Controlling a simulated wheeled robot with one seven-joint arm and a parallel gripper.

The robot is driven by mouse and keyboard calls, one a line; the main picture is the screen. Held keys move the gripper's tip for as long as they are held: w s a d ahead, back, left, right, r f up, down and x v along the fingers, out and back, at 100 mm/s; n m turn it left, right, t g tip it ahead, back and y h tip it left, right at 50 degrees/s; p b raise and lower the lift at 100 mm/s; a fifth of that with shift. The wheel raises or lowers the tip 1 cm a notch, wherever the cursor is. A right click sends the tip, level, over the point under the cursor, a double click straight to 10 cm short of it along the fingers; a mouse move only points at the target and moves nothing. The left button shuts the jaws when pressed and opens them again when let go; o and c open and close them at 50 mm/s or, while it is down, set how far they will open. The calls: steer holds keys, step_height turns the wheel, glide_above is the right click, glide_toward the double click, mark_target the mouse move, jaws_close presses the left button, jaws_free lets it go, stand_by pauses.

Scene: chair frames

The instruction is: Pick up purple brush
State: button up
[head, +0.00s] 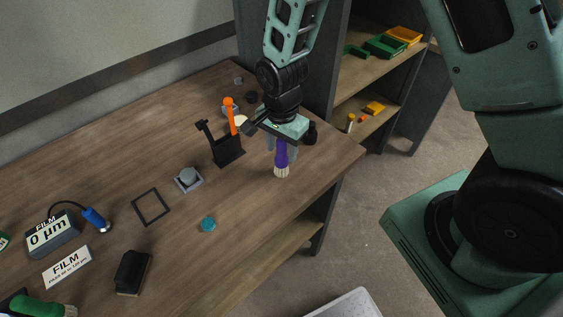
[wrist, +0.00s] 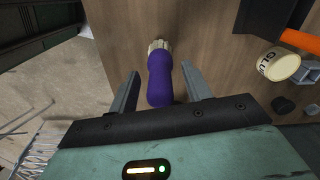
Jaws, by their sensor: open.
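The purple brush (head: 281,156) has a purple handle and pale bristles, and is at the right end of the wooden table, below my gripper. In the wrist view the brush (wrist: 160,78) lies between the two grey fingers, its bristles pointing away from the palm. My gripper (wrist: 160,88) is open, with a finger on each side of the handle and a visible gap to each. In the head view my gripper (head: 282,148) points down over the brush, and its fingers partly hide behind the handle. I cannot tell the exact height of the fingers relative to the brush.
A black holder (head: 228,150) with an orange-handled tool (head: 231,115) stands just left of my gripper. A labelled round roll (wrist: 278,64) is to the right in the wrist view. The wooden table (head: 255,215) is bare in front of the brush. Shelves (head: 350,85) stand behind right.

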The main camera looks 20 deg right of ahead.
jaws_close()
step_height(320, 180, up, 10)
steer(key=shift+r+b, duration=0.1)
steer(key=shift+b, duration=0.65)
